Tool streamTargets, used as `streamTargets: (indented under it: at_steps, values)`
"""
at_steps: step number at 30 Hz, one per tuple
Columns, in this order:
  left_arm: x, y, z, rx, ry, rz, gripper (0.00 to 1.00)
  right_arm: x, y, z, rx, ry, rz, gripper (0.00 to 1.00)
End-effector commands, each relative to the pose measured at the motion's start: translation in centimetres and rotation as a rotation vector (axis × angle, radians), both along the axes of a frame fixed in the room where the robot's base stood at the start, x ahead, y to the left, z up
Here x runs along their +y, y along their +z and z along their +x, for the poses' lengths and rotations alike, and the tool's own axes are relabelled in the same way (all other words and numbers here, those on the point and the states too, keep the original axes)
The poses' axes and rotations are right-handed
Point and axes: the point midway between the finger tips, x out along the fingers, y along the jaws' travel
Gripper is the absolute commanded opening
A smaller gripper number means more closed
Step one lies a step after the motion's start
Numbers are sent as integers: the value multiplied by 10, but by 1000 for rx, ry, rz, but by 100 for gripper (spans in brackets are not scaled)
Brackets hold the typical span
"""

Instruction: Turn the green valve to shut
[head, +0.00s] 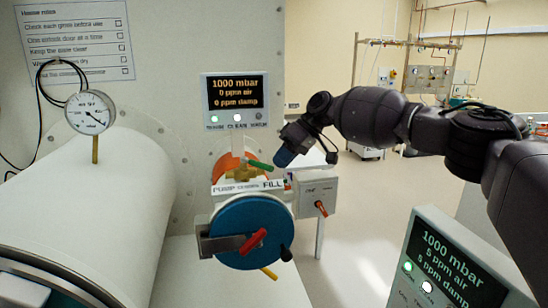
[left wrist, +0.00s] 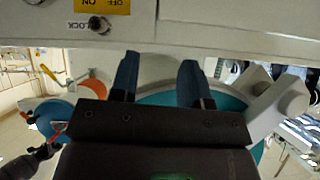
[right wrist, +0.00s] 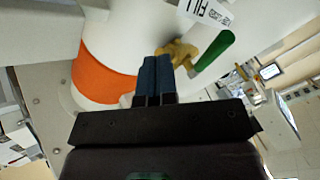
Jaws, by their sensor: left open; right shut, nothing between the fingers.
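The green valve lever (head: 259,164) sits on a brass valve body (head: 240,173) above a label strip (head: 250,185) reading PUMP, CLOSED and FILL. In the head view the lever points right and slightly down. My left gripper (left wrist: 158,70) is open and empty, under a white panel.
A blue round door (head: 240,225) with a red handle (head: 252,241) is below the valve. A grey box with an orange-red lever (head: 320,208) is at its right. A display (head: 235,92) hangs above. A pressure gauge (head: 90,112) tops the white cylinder (head: 90,200) at left.

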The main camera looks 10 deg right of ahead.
Motion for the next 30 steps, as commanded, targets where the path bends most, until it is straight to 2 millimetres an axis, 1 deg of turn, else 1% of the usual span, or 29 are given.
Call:
streamTargets:
  at_steps: [1,6,12,30]
  values:
    - [0,1,0,2,0,0,43,4,7,-4,-7,2,1,0]
    - [0,2,-1,4,0,0,43,17,10,-14,-5,1,1,0]
    - [0,2,-2,6,1,0,43,25,11,-21,-3,0,1,0]
    - [0,2,-3,8,2,-1,43,27,11,-22,-2,-8,3,0]
